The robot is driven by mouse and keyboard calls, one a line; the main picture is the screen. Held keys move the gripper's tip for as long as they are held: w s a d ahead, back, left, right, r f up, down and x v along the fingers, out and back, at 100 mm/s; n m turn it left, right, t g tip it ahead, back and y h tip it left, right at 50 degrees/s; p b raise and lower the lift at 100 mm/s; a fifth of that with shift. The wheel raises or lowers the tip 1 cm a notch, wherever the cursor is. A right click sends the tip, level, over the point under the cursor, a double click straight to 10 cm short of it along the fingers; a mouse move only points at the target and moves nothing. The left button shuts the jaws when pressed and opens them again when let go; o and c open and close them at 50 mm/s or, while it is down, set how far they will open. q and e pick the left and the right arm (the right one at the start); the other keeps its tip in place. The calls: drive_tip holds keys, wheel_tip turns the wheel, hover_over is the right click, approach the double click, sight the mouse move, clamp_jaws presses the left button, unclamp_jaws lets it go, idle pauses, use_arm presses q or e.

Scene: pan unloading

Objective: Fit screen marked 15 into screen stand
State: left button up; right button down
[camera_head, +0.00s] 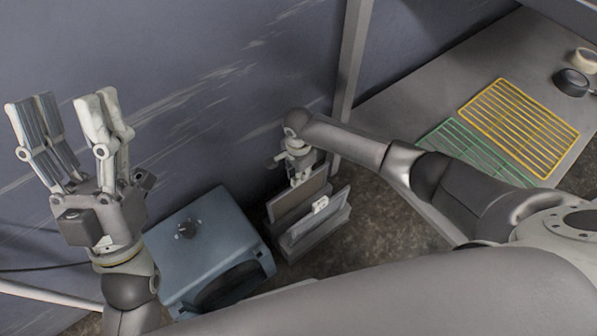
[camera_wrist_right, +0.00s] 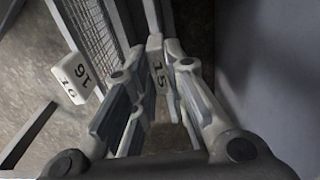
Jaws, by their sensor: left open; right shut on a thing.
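The screen marked 15 (camera_wrist_right: 158,76) shows its white numbered tab between the fingers of my right gripper (camera_wrist_right: 157,58) in the right wrist view. In the head view my right gripper (camera_head: 299,176) points down at the top of a framed screen (camera_head: 297,200) at the screen stand (camera_head: 318,236). A second screen with a white tab (camera_head: 320,204) stands beside it; the wrist view shows a tab marked 16 (camera_wrist_right: 75,80). How deep screen 15 sits in its slot is hidden. My left gripper (camera_head: 66,102) is open, empty and raised at the left.
A blue-grey machine (camera_head: 205,245) with a black knob stands left of the stand. A grey wall is close behind. A bench at right holds a yellow rack (camera_head: 520,125), a green rack (camera_head: 470,150) and tape rolls (camera_head: 571,82). Floor right of the stand is clear.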

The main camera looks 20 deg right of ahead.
drive_tip(key=shift+f, duration=0.4)
idle(0.6)
drive_tip(key=c, duration=1.4)
unclamp_jaws()
drive_tip(key=shift+o, duration=0.2)
wheel_tip(320, 180, up, 12)
